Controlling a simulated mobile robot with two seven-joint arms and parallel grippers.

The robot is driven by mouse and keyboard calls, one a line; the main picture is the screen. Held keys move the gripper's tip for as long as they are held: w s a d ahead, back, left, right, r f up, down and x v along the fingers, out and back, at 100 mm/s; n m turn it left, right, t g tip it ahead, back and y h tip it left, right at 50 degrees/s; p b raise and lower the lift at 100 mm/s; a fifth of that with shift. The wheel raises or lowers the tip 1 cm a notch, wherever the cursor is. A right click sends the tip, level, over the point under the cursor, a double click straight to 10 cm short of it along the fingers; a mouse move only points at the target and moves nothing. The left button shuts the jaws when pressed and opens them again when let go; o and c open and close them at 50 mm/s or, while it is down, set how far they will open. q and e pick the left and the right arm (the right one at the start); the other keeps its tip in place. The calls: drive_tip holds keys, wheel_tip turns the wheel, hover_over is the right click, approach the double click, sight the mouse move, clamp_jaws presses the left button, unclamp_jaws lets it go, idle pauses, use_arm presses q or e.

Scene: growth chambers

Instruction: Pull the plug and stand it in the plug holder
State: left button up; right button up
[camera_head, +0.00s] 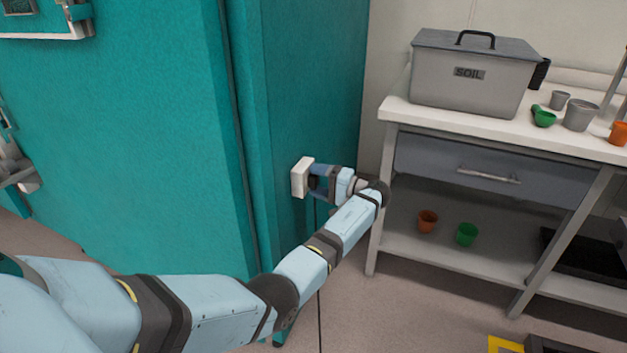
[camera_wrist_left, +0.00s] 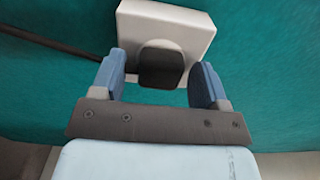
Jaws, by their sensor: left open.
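A dark plug (camera_wrist_left: 161,66) sits in a white socket box (camera_wrist_left: 165,28) on the side of the teal chamber. A dark cord runs from it to the left in the left wrist view. In the head view the socket box (camera_head: 302,178) shows, but my gripper hides most of the plug. My left gripper (camera_head: 318,183) is at the box with its fingers toward it. In the left wrist view the open fingers (camera_wrist_left: 157,80) stand on either side of the plug, with gaps showing. I cannot make out a plug holder. My right gripper is not in view.
A teal chamber (camera_head: 130,140) fills the left. A white bench (camera_head: 400,108) stands at the right, with a soil bin (camera_head: 465,85) and several pots on top. An orange pot (camera_head: 427,221) and a green pot (camera_head: 466,234) stand on its lower shelf. Floor between is clear.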

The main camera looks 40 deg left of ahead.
sight(318, 180)
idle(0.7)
use_arm(q)
drive_tip(key=c, duration=1.2)
drive_tip(key=shift+d, duration=0.1)
drive_tip(key=shift+d, duration=0.1)
drive_tip(key=shift+b+v, duration=0.75)
drive_tip(key=shift+v, duration=2.1)
